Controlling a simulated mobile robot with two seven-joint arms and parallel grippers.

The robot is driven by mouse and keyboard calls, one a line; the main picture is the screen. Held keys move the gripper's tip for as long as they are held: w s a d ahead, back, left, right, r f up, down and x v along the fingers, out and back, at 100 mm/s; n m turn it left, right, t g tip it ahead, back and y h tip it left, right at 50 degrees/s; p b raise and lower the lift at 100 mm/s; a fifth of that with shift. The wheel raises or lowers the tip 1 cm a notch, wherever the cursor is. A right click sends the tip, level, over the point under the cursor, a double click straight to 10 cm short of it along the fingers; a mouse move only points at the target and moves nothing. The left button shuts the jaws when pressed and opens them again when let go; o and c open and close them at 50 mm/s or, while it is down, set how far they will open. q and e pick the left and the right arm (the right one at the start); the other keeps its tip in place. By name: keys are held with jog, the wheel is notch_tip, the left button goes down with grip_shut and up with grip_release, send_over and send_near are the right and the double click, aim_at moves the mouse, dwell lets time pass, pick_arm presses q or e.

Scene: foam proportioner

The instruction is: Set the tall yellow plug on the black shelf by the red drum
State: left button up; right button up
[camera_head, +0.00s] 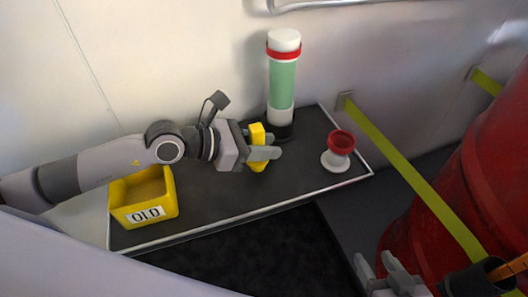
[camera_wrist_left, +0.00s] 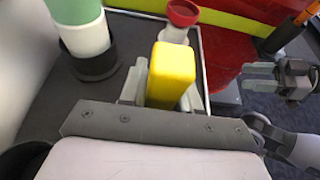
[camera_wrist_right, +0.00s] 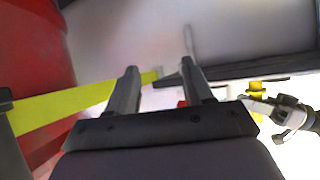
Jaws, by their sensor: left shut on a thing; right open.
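The tall yellow plug (camera_head: 257,135) is held in my left gripper (camera_head: 262,153), whose fingers are shut on it over the middle of the black shelf (camera_head: 215,205). The plug also fills the middle of the left wrist view (camera_wrist_left: 172,75), upright between the fingers. I cannot tell whether its base touches the shelf. The red drum (camera_head: 470,180) stands to the right of the shelf. My right gripper (camera_head: 385,272) is low in the head view near the drum, open and empty; its spread fingers show in the right wrist view (camera_wrist_right: 158,85).
A yellow bin (camera_head: 172,196) marked OLO stands at the shelf's left end. A green and white cylinder (camera_head: 283,85) stands at the back in a black base. A red and white spool-shaped part (camera_head: 338,152) sits at the right end. A yellow-green strap (camera_head: 405,180) runs to the drum.

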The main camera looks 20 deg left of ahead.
pick_arm(q)
jog(key=shift+f, duration=0.9)
jog(key=shift+r, duration=0.1)
pick_arm(e)
jog(key=shift+w+a+r, duration=0.15)
jog(key=shift+a+r, duration=0.3)
jog(key=shift+r, duration=0.05)
jog(key=shift+f, duration=0.1)
pick_arm(q)
jog(key=o, duration=1.1)
jog(key=shift+f, duration=0.2)
jog(key=shift+c, duration=0.2)
pick_arm(e)
jog(key=shift+f, duration=0.1)
